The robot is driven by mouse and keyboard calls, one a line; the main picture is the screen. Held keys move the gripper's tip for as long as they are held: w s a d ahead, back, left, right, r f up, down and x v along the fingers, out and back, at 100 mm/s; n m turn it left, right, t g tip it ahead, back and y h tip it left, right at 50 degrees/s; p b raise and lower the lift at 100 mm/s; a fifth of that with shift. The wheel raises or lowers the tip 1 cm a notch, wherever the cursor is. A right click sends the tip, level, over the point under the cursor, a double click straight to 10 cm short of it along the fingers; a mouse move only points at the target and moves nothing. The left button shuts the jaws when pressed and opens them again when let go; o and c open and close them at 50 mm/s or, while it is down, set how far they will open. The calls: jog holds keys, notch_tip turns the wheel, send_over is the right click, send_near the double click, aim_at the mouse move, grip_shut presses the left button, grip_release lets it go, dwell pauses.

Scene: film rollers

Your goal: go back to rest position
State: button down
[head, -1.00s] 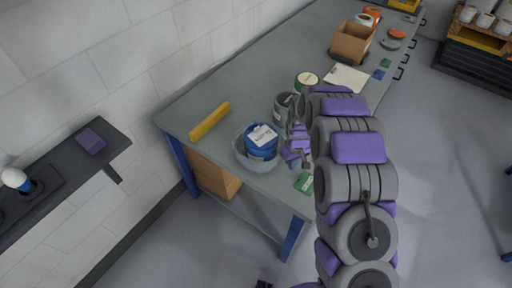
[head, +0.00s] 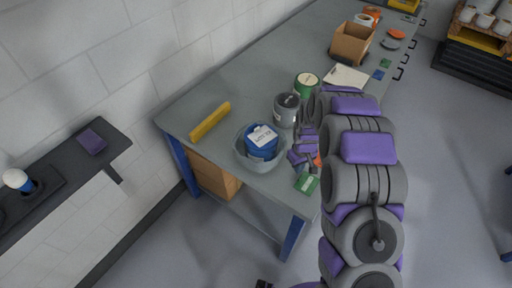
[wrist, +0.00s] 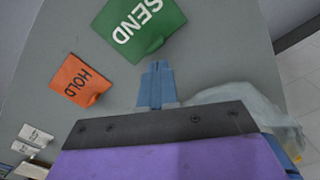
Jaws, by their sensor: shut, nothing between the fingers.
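My gripper (head: 305,158) is over the near end of the workbench (head: 262,85), right of the grey bowl (head: 240,150) that holds a blue tub (head: 262,140) with a white label. In the wrist view its blue fingertips (wrist: 157,72) are together with nothing between them. A green SEND card (wrist: 138,27) lies just beyond the fingertips. It also shows in the head view (head: 306,183), below my gripper. An orange HOLD card (wrist: 80,80) lies to its left. My purple and grey arm runs down the right side of the head view.
A grey can (head: 286,110) and a green can (head: 306,86) stand behind my gripper. A yellow bar (head: 210,121) lies near the wall. A cardboard box (head: 352,43) and a white pad (head: 347,77) are farther along the bench. The floor right of my arm is clear.

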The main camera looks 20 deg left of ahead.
jog(key=shift+s+d, duration=0.25)
jog(key=shift+d, duration=0.35)
jog(key=s+d+r+m, duration=0.2)
jog(key=s+d+r, duration=0.2)
jog(key=s+r, duration=0.55)
jog(key=s+d+r+m, duration=0.2)
jog(key=s+d+r, duration=0.2)
jog(key=s+r, duration=0.55)
jog(key=s+d+r+m, duration=0.1)
jog(key=s+r, duration=0.2)
jog(key=s, duration=0.3)
jog(key=s+d+r+m+g, duration=0.1)
jog(key=s+d+r, duration=0.1)
jog(key=s, duration=0.5)
jog(key=s+d+r+m, duration=0.1)
jog(key=s+r+m, duration=0.1)
jog(key=s+r, duration=0.3)
jog(key=shift+s+d+g, duration=0.25)
jog(key=shift+s+g, duration=0.15)
jog(key=shift+s, duration=0.35)
jog(key=shift+w, duration=0.1)
